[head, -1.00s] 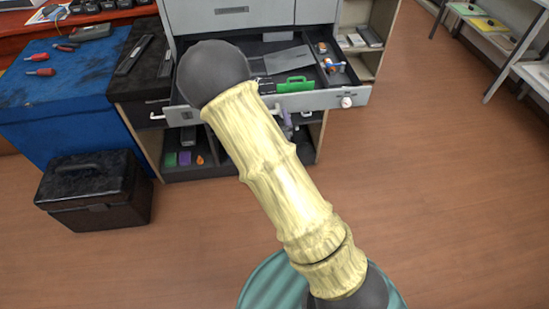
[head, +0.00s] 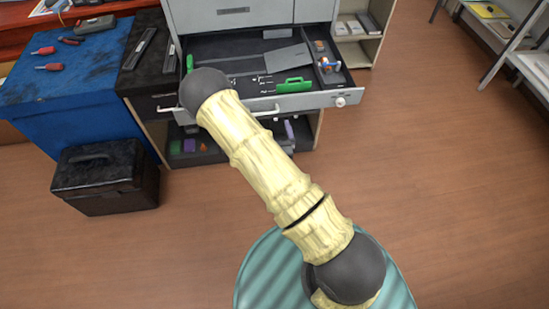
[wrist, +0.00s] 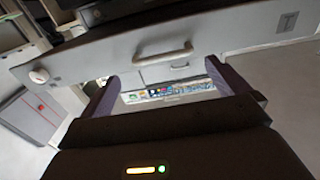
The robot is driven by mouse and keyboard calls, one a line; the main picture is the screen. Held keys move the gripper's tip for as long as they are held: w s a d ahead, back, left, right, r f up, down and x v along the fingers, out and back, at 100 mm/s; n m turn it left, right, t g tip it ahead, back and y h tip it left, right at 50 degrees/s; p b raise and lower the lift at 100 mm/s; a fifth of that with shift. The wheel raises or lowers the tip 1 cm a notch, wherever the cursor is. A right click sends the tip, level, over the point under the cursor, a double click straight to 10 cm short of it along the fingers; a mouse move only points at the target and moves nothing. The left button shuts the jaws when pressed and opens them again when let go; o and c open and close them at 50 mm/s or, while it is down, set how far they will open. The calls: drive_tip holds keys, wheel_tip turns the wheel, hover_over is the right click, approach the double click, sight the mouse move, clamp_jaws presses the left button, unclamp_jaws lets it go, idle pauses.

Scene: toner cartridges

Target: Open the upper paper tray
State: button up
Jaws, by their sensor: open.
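The upper paper tray (head: 315,101) is a grey drawer, pulled out from the grey machine with its inside showing in the head view. It has a pale bar handle on its front and a white round knob (head: 340,101) at the right. In the wrist view the tray front (wrist: 235,38) spans the top, with the bar handle (wrist: 162,55) near the middle. My gripper (wrist: 162,72) is open, its two dark purple fingers apart. The handle appears between and just beyond the fingertips; I cannot tell whether they touch it. My arm hides much of the gripper in the head view.
The tray holds a green handled piece (head: 294,86) and small parts. A blue-covered bench (head: 60,100) with red-handled tools stands left, a black case (head: 105,180) on the floor before it. A shelf rack (head: 500,40) stands far right. The wooden floor at right is clear.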

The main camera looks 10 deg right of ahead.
drive_tip(key=s+p, duration=0.7)
drive_tip(key=s, duration=0.5)
drive_tip(key=shift+a+p, duration=0.35)
drive_tip(key=shift+p, duration=0.05)
drive_tip(key=shift+c, duration=0.4)
